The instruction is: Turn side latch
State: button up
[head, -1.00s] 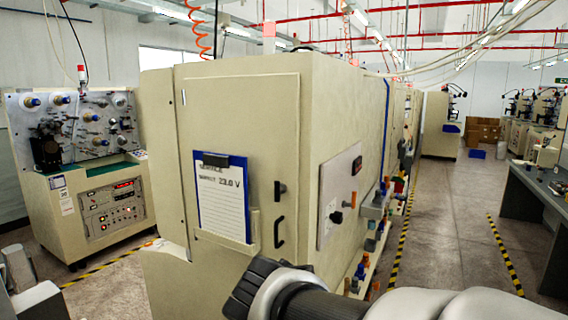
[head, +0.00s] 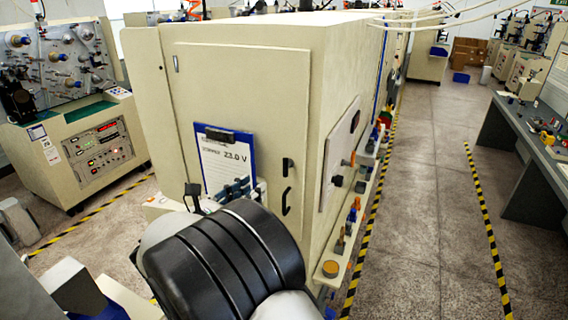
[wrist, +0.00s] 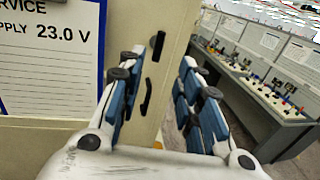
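A beige cabinet (head: 250,90) has a door on its near face. A small black latch (head: 287,163) sits near the door's right edge, above a black pull handle (head: 286,203). The latch also shows in the wrist view (wrist: 158,45), with the handle (wrist: 147,97) below it. My gripper (head: 243,187) is in front of the door, left of the latch in the head view, partly hidden by my arm. In the wrist view my gripper (wrist: 160,80) is open, its blue-padded fingers apart. Latch and handle appear between the fingers, with nothing visibly held.
A clipboard (head: 222,150) reading 23.0 V hangs on the door beside my gripper. A panel with a knob (head: 337,181) and a ledge (head: 338,245) with fittings stick out from the cabinet's right side. A grey workbench (head: 520,135) stands right. The aisle floor (head: 425,180) is clear.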

aim_at(284, 165)
jog(key=p+x, duration=0.1)
jog(key=x, duration=1.2)
jog(key=shift+w+d+p, duration=0.15)
jog(key=shift+w+p, duration=0.05)
jog(key=shift+p, duration=0.2)
jog(key=shift+c, duration=0.3)
grip_shut()
